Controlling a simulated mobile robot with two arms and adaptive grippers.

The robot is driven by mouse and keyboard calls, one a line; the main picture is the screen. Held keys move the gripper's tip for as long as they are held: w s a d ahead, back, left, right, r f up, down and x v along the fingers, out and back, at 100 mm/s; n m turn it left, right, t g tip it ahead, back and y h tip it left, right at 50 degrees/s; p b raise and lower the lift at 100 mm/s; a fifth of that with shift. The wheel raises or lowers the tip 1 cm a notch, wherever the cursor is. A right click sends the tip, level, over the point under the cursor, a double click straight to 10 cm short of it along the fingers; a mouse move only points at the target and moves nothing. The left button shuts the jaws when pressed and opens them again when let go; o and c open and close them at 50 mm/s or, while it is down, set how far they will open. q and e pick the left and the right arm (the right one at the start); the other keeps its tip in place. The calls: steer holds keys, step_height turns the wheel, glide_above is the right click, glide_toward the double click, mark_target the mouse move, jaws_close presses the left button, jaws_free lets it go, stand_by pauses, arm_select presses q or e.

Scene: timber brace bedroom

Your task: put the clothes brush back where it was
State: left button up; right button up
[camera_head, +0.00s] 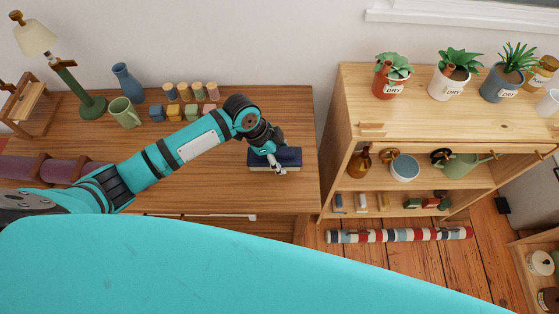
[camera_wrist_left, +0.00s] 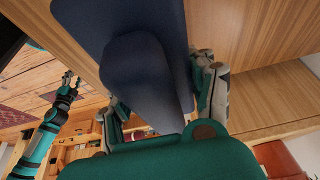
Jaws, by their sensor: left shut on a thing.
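The clothes brush (camera_head: 290,157) has a dark blue back with a pale strip along its underside. It is at the right end of the wooden dresser top; I cannot tell whether it touches the wood. My left gripper (camera_head: 274,164) reaches down over it and is shut on it. In the left wrist view the blue brush (camera_wrist_left: 145,75) lies between the two fingers of the left gripper (camera_wrist_left: 165,100), its lower end hidden by the gripper body. My right gripper (camera_wrist_left: 70,80) shows small at the left of that view, too small to tell its state.
On the dresser (camera_head: 215,180) stand a lamp (camera_head: 75,85), a blue vase (camera_head: 127,82), a green mug (camera_head: 124,112) and several small blocks (camera_head: 190,112). A shelf unit (camera_head: 350,100) with potted plants stands to the right. The dresser top in front of the brush is clear.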

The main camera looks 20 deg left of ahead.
arm_select(q)
steer(key=shift+f, duration=1.55)
steer(key=o, duration=1.2)
steer(key=shift+s, duration=0.1)
steer(key=shift+o, duration=0.2)
steer(key=v, duration=1.2)
